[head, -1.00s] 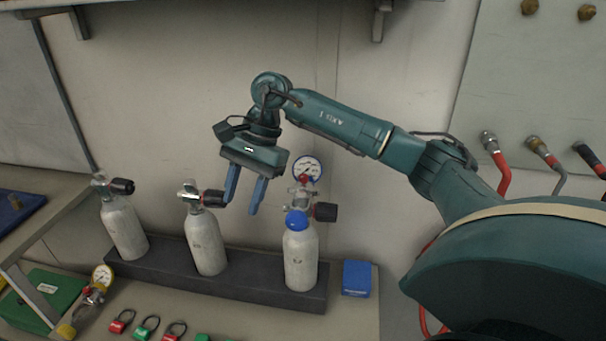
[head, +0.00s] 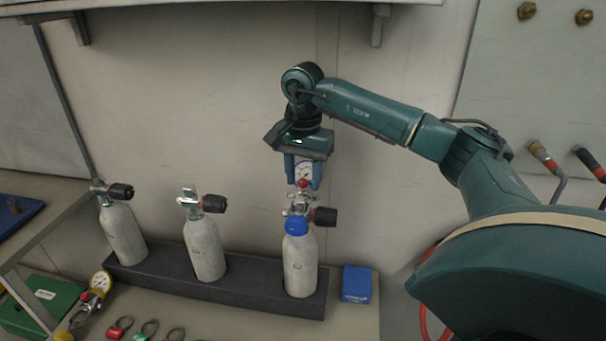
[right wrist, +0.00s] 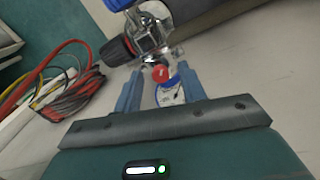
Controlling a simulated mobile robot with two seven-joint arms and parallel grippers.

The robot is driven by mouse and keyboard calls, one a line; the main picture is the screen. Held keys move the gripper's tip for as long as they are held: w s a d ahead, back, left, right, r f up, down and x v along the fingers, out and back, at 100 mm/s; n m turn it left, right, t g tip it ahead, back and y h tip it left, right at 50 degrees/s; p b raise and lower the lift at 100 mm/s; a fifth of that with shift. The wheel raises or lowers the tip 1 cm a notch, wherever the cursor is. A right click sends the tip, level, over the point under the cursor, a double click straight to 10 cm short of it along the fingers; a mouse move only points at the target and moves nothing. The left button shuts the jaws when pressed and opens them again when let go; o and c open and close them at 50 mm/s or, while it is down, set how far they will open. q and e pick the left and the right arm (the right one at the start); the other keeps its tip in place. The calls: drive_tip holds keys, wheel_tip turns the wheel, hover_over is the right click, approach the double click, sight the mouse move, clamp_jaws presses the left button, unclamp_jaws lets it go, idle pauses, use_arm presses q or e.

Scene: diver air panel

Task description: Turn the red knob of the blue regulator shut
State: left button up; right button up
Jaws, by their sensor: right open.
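The blue regulator (head: 296,225) is mounted on the valve of the rightmost grey cylinder (head: 300,268). Its small red knob (head: 303,183) sits above the valve, in front of the round white gauge (head: 304,170). In the right wrist view the red knob (right wrist: 160,74) lies between the fingertips, with the gauge (right wrist: 170,92) behind it. My right gripper (head: 303,186) points down over the knob, its blue fingers open on either side. In the right wrist view the fingers (right wrist: 158,72) show a gap to the knob. My left gripper is not in view.
Two more cylinders (head: 205,250) (head: 122,234) stand to the left in the dark rack (head: 245,290). A black valve handwheel (head: 325,216) sticks out beside the regulator. A blue box (head: 356,284) stands right of the rack. Padlocks and another gauge lie in front.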

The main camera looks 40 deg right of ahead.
drive_tip(key=shift+c, duration=0.3)
clamp_jaws()
